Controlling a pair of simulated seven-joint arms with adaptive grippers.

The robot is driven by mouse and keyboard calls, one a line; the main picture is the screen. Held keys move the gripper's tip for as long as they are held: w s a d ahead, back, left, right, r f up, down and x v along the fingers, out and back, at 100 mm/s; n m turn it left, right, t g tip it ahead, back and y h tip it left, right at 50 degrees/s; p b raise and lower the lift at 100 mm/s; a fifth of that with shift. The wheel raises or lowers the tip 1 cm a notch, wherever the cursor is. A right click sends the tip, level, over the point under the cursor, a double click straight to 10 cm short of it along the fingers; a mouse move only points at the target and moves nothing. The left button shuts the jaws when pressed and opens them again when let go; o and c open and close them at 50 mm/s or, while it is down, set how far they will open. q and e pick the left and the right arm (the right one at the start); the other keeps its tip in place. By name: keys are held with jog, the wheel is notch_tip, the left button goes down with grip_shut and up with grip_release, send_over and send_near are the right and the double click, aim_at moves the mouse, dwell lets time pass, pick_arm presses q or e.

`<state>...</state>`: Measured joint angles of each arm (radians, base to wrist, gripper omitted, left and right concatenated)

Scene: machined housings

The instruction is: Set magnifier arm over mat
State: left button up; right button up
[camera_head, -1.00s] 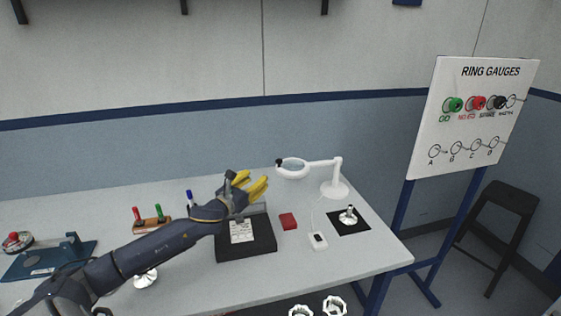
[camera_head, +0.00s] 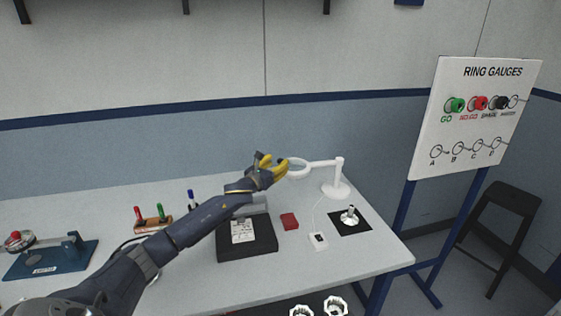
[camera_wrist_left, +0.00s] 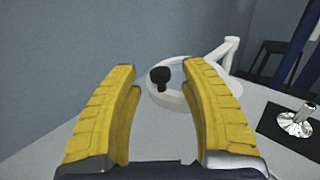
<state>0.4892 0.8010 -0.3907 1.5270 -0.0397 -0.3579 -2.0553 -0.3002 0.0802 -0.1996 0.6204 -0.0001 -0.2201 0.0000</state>
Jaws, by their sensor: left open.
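The white magnifier (camera_head: 322,164) stands at the back right of the table, its ring head reaching left from an upright post. In the left wrist view the magnifier's ring (camera_wrist_left: 172,97) and its black knob (camera_wrist_left: 160,77) show between and beyond my fingers. The black mat (camera_head: 350,222) lies to the right, in front of the magnifier base, with a small metal part on it. My left gripper (camera_head: 273,168) is open, its yellow fingers beside the ring's left edge. In the head view the fingers hide the ring's left part. I cannot tell whether they touch it. My right gripper is not in view.
A dark block with a paper label (camera_head: 262,240) lies below my left wrist. A pen holder (camera_head: 158,222) stands left. The gauge board (camera_head: 478,120) stands beyond the right edge.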

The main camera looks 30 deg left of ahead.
aim_at(279, 161)
pick_arm(q)
jog(key=shift+w, duration=1.5)
jog(key=shift+o, duration=0.3)
grip_shut()
